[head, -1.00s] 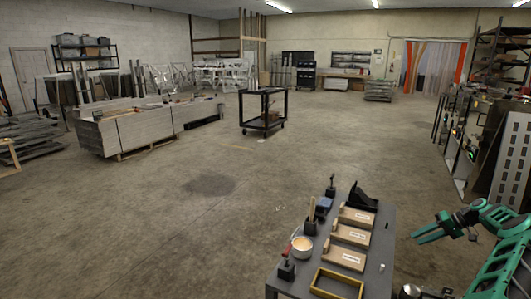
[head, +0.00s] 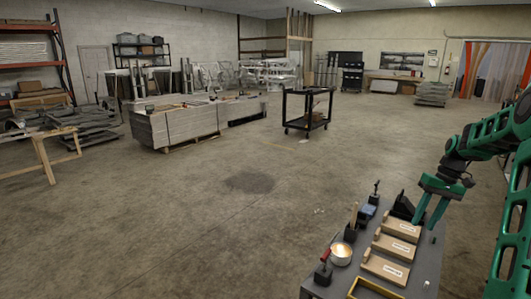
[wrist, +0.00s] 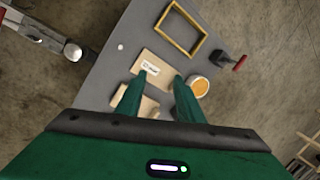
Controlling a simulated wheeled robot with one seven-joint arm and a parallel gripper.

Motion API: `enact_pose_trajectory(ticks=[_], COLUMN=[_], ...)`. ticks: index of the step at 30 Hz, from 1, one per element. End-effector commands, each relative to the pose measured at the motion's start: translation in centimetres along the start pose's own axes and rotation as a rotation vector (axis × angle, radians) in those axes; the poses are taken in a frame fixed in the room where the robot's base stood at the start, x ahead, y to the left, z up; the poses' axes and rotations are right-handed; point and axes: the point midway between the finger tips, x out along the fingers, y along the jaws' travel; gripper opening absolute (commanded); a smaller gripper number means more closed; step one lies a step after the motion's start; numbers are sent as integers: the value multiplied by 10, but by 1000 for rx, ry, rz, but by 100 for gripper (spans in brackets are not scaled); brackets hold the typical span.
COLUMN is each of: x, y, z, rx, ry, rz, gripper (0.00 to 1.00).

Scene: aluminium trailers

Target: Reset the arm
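My green arm is at the right of the head view. My gripper (head: 428,226) points down over the right edge of the grey table (head: 430,262). In the wrist view my gripper (wrist: 160,100) shows two green fingers set apart with nothing held between them. Beyond the fingertips lies a labelled wooden board (wrist: 152,66) on the table, and a second board (wrist: 145,104) is partly hidden behind the left finger. I cannot see any contact with the boards.
The table also holds a yellow frame (head: 372,289), a round cup (head: 341,254), a red-handled tool (head: 323,268) and several labelled boards (head: 397,247). A black cart (head: 307,110) and stacked panels (head: 180,125) stand farther off. The floor between is clear.

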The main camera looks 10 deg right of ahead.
Motion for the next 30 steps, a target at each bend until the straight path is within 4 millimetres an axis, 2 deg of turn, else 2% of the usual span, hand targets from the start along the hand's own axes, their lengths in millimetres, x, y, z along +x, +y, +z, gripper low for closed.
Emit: enact_pose_trajectory(ticks=[1, 6, 16, 23, 30], x=[-8, -26, -48, -46, -25], y=[-13, -46, -90, -107, -114], z=[14, 62, 170, 250, 331], rx=[4, 38, 115, 169, 215], ry=[-4, -7, 27, 67, 108], rz=[29, 110, 219, 251, 245], gripper=[34, 34, 34, 34, 34])
